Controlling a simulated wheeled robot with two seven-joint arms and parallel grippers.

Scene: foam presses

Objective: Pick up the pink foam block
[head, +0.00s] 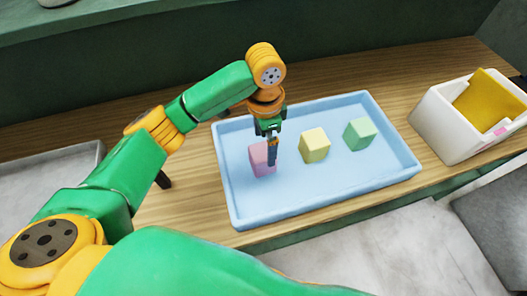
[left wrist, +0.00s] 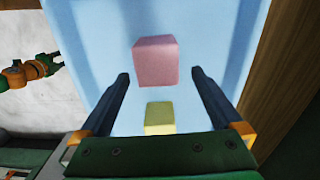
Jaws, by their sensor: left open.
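The pink foam block (head: 262,159) sits in the left part of the light blue tray (head: 240,208). My left gripper (head: 272,158) is at the block in the head view, pointing down and hiding part of its right side. In the left wrist view, the pink block (left wrist: 155,62) shows ahead, between the lines of the two open fingers of my left gripper (left wrist: 160,78). Clear space shows on both sides of the block, and the fingers do not appear to touch it.
A yellow block (head: 314,145) and a green block (head: 360,133) stand to the right in the same tray. A white bin (head: 450,125) with a yellow panel stands on the wooden table (head: 200,195) at the right. The tray's front area is clear.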

